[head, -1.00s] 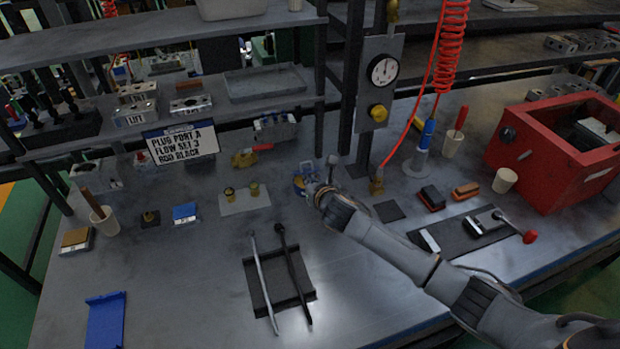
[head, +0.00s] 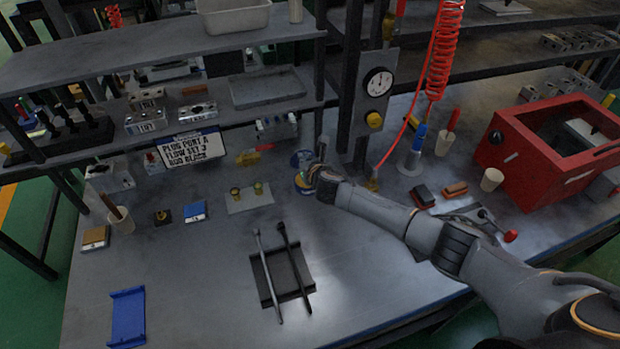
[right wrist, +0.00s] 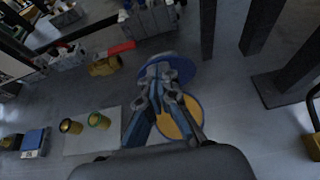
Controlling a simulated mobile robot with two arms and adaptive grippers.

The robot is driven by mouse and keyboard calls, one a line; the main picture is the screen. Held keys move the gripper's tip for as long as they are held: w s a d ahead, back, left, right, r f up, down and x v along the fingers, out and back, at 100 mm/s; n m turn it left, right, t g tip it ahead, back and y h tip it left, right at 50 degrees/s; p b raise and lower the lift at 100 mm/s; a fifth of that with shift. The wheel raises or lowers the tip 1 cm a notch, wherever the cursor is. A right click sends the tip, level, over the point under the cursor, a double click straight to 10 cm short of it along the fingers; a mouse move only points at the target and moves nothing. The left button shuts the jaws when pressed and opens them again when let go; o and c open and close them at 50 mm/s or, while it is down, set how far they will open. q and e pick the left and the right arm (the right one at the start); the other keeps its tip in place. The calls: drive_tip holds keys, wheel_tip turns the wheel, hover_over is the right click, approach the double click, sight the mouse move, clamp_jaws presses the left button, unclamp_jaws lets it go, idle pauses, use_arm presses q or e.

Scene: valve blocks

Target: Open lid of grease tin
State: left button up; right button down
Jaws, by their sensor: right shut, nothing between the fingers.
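The grease tin (head: 303,186) is a small round blue tin on the bench. In the right wrist view its yellow inside (right wrist: 184,118) shows within a blue rim. A round blue lid (head: 300,158) stands or lies at its far side, off the opening; it also shows in the right wrist view (right wrist: 180,66). My right gripper (right wrist: 164,76) is shut and empty, above the tin with its fingertips in front of the lid. I cannot tell whether they touch. In the head view the right gripper (head: 312,179) hides part of the tin. My left gripper is not in view.
A plate with two brass fittings (head: 250,197) lies left of the tin, and a red-handled brass valve (head: 250,157) behind it. A gauge post (head: 375,95) rises at the right. A dark rack with two rods (head: 282,275) lies in front.

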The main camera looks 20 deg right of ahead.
drive_tip(key=shift+w+r, duration=0.15)
drive_tip(key=shift+w, duration=0.4)
drive_tip(key=shift+w+r, duration=0.15)
drive_tip(key=shift+w, duration=0.5)
drive_tip(key=shift+p, duration=0.3)
